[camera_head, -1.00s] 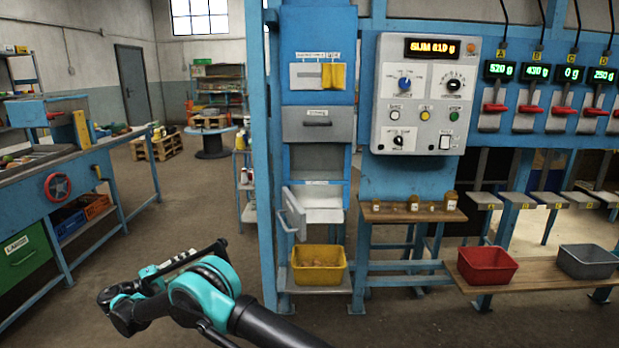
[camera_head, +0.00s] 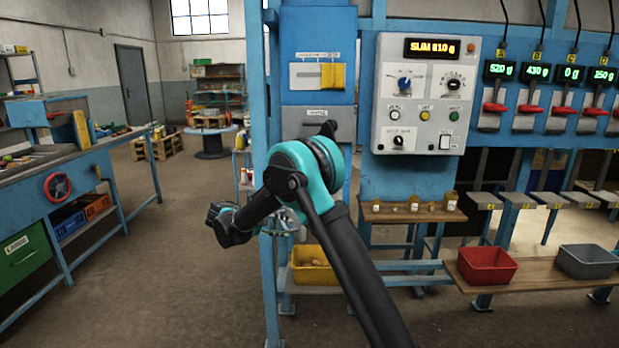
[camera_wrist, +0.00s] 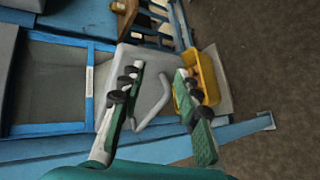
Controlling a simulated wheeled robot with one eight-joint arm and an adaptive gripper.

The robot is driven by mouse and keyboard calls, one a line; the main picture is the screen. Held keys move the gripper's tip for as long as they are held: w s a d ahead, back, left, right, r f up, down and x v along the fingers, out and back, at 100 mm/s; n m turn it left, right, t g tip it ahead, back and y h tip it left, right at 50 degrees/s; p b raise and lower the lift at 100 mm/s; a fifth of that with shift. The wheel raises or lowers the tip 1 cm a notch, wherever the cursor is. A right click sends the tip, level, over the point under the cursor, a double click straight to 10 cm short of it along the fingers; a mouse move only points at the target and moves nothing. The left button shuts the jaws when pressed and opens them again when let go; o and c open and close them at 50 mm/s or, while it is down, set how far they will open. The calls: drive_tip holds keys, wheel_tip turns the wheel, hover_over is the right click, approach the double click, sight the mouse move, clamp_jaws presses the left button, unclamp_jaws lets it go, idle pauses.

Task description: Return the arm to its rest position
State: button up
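My arm (camera_head: 350,255) is raised and bent in front of the blue cabinet, with its teal joint (camera_head: 305,170) before the cabinet's lower part. My gripper (camera_wrist: 160,75) shows in the wrist view with its two green-padded fingers apart. I see nothing clasped between them. Behind the fingers is a pale panel with a bent grey handle (camera_wrist: 153,112); I cannot tell whether they touch.
A yellow bin (camera_head: 312,268) stands low at the cabinet; the wrist view also shows it (camera_wrist: 207,76). A red bin (camera_head: 487,267) and a grey bin (camera_head: 588,262) sit on a bench at right. A blue workbench (camera_head: 90,175) stands at left. The floor between is clear.

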drive_tip(key=s+d+m+g+y, duration=0.2)
drive_tip(key=s+d, duration=0.4)
drive_tip(key=d, duration=0.5)
drive_tip(key=s+d+m+g+y, duration=0.1)
drive_tip(key=s+d+y, duration=0.2)
drive_tip(key=s+d, duration=0.6)
drive_tip(key=s+d+f+m+y, duration=0.2)
drive_tip(key=s+d, duration=0.1)
drive_tip(key=s, duration=0.4)
drive_tip(key=s+d+f+m+y, duration=0.1)
drive_tip(key=s+d+f, duration=0.1)
drive_tip(key=s, duration=0.5)
drive_tip(key=s+d+f+m+y, duration=0.2)
drive_tip(key=s+d+f, duration=0.1)
drive_tip(key=s, duration=0.5)
drive_tip(key=shift+d+f+m+y, duration=0.3)
drive_tip(key=shift+f, duration=0.2)
